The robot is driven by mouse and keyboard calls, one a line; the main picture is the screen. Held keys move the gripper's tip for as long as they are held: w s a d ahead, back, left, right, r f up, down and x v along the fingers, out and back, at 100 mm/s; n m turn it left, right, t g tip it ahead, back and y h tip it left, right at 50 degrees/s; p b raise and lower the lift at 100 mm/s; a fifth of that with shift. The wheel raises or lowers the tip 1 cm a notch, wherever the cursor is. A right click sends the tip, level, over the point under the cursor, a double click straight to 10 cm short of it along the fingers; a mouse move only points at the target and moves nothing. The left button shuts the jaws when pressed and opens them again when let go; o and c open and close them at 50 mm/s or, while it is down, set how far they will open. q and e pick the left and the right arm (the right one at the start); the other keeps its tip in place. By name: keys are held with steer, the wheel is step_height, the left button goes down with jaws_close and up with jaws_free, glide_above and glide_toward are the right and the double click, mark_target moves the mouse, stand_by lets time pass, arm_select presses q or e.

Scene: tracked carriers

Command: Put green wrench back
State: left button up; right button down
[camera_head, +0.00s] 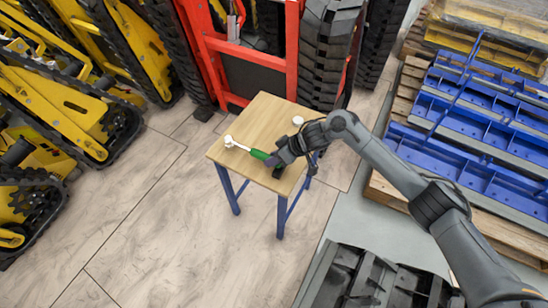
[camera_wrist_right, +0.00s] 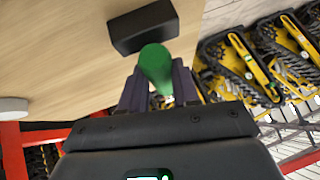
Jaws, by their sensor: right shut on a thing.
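The green wrench (camera_head: 244,148) has a green handle and a pale shaft pointing left in the head view. My right gripper (camera_head: 274,158) is shut on its green handle, at or above the wooden table top. In the right wrist view the handle (camera_wrist_right: 156,70) sticks up between my two fingers (camera_wrist_right: 158,95); the wrench's head is hidden there. A small white piece (camera_head: 228,141) shows at the shaft's far end; I cannot tell whether it is the wrench's head. A black block (camera_wrist_right: 145,27) lies on the table beside the handle. My left gripper is not in view.
The wooden table (camera_head: 262,112) has blue legs. A white round piece (camera_head: 297,121) sits near its right edge and also shows in the wrist view (camera_wrist_right: 12,108). A red frame (camera_head: 250,50) with black tracks stands behind. Yellow tracked carriers (camera_head: 70,110) are left, blue parts (camera_head: 470,125) right.

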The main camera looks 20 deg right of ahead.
steer(key=shift+f, duration=0.1)
steer(key=c, duration=0.8)
jaws_free()
steer(key=shift+f, duration=0.1)
